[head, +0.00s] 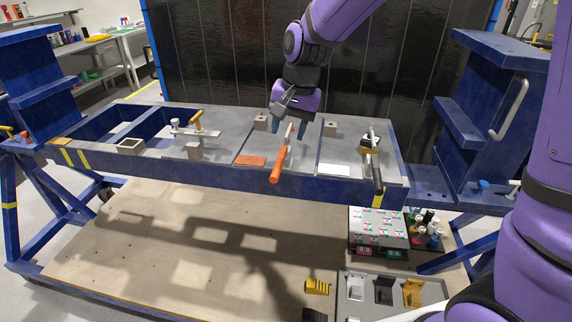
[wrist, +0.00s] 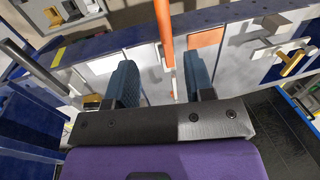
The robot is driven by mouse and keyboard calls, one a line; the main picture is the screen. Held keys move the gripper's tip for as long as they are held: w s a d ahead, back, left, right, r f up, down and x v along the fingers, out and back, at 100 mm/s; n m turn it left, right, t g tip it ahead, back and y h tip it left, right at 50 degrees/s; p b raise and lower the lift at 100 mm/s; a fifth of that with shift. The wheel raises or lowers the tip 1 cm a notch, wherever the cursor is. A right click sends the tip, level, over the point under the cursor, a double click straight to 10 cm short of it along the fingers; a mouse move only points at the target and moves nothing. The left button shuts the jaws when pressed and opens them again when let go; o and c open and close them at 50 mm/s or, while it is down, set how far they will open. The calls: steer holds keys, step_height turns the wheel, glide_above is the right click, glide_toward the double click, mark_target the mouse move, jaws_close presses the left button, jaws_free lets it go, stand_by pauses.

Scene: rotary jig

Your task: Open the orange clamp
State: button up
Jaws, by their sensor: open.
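The orange clamp (head: 278,166) sits on the blue jig table, its long orange handle sticking out over the front edge. Its pale metal part reaches back toward my gripper. In the wrist view the orange handle (wrist: 163,22) comes down from the top edge, in line with the gap between my fingers. My gripper (head: 289,122) is open above the back of the clamp, with one blue finger on each side of it. In the wrist view my gripper (wrist: 160,68) shows nothing held between its fingers. I cannot tell whether a finger touches the clamp.
A black-handled clamp (head: 376,172) stands to the right and a yellow-handled clamp (head: 196,122) to the left. Small blocks (head: 330,128) stand near the table's back. An orange patch (head: 250,161) lies flat left of the handle. A blue upright (head: 480,110) rises at the right.

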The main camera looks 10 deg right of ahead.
mark_target(277, 168)
steer(key=f, duration=0.4)
steer(key=w+a+f, duration=0.1)
steer(key=f, duration=0.2)
steer(key=a+f, duration=0.1)
steer(key=f, duration=0.3)
steer(key=shift+w+a+f, duration=0.2)
steer(key=shift+a+f, duration=0.05)
steer(key=shift+f, duration=0.05)
jaws_close()
